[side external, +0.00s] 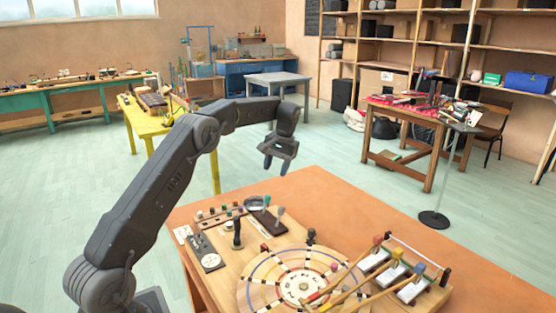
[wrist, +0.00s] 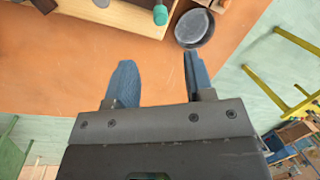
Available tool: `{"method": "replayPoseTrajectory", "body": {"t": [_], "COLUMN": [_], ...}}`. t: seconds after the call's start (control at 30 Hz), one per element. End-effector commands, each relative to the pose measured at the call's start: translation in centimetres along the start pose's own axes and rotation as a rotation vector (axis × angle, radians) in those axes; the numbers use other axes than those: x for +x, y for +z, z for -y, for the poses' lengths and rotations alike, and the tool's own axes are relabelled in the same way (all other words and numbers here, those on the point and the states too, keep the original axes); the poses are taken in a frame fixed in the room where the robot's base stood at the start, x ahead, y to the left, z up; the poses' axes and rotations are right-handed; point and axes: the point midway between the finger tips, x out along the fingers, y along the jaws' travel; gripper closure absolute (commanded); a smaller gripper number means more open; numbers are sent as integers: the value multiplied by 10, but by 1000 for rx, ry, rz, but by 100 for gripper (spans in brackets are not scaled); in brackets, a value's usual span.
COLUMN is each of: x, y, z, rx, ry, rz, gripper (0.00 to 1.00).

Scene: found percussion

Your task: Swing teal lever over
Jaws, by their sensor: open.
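A teal-capped lever (wrist: 160,15) shows at the top of the wrist view, by the edge of a wooden board. In the side view, small levers stand on a dark block (side external: 268,221) at the far end of the board; their colours are hard to tell there. My gripper (side external: 275,165) is raised at the far side of the table, above and behind these levers, with its fingers pointing down. In the wrist view my gripper (wrist: 156,65) is open, with nothing between its fingers. The teal lever is beyond the fingertips and apart from them.
A round dark dish (wrist: 194,28) lies beside the teal lever. The board also carries a large round wheel (side external: 290,282), a dark upright lever (side external: 237,233) and mallets with coloured heads (side external: 397,256). The orange tabletop (side external: 350,203) is bare behind the board.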

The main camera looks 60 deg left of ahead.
Motion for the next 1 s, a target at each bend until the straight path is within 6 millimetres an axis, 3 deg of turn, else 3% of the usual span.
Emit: {"method": "replayPoseTrajectory", "body": {"t": [0.1, 0.27, 0.77, 0.87, 1.0], "x": [-16, -27, -30, -40, -74], "y": [-1, 0, 1, 7, 35], "z": [0, 0, 0, -5, -20], "rx": [0, 0, 1, 14, 65], "ry": [0, 0, 0, 4, 22], "rz": [-1, 0, -1, -17, -77], "gripper": [52, 52, 52, 52, 52]}}
